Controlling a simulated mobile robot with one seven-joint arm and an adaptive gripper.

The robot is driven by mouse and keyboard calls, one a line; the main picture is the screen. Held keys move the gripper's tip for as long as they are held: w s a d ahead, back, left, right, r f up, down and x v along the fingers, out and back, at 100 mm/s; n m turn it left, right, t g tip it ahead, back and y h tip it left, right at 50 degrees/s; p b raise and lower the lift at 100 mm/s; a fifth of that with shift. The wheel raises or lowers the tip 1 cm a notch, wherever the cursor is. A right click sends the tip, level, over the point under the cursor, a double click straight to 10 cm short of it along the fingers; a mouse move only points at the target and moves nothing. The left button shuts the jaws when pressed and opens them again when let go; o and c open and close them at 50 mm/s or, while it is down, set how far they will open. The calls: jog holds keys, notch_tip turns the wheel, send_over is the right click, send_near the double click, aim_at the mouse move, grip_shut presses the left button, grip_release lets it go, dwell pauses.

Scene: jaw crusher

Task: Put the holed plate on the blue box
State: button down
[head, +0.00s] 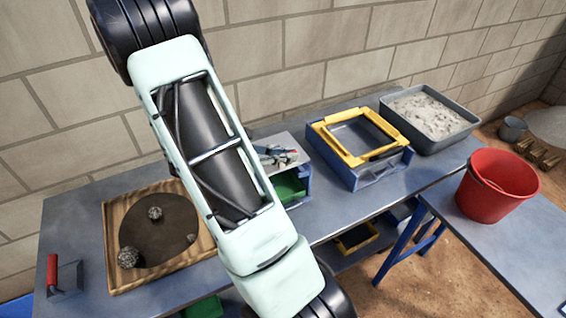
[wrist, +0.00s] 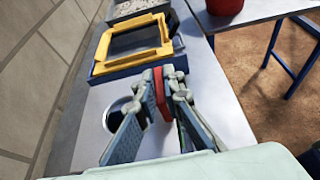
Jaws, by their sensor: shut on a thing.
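The holed plate is a pale flat sheet (wrist: 92,122) with a round dark hole, below my fingers in the wrist view. In the head view the pale plate (head: 264,139) shows at the top of a blue box (head: 308,185) with green inside, partly hidden by my arm. I cannot tell whether plate and box touch. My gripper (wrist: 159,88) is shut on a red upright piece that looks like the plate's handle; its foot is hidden. In the head view my gripper (head: 279,156) is over the plate.
A blue tray (head: 372,175) with a yellow frame (head: 337,144) stands to the right, then a grey bin of pale gravel (head: 432,112). A red bucket (head: 497,186) stands on the right table. A wooden tray (head: 110,223) and red-handled trowel (head: 66,277) lie left.

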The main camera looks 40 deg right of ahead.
aim_at(276, 165)
jog(key=shift+w+d+f, duration=0.2)
jog(key=shift+w+f, duration=0.6)
jog(key=shift+f, duration=0.1)
jog(key=shift+w+f, duration=0.1)
jog(key=shift+f, duration=1.5)
jog(key=shift+f, duration=0.15)
jog(key=c, duration=2)
grip_release()
jog(key=shift+c, duration=0.2)
jog(key=b+v, duration=0.1)
jog(key=v, duration=1.1)
jog(key=shift+a, duration=0.1)
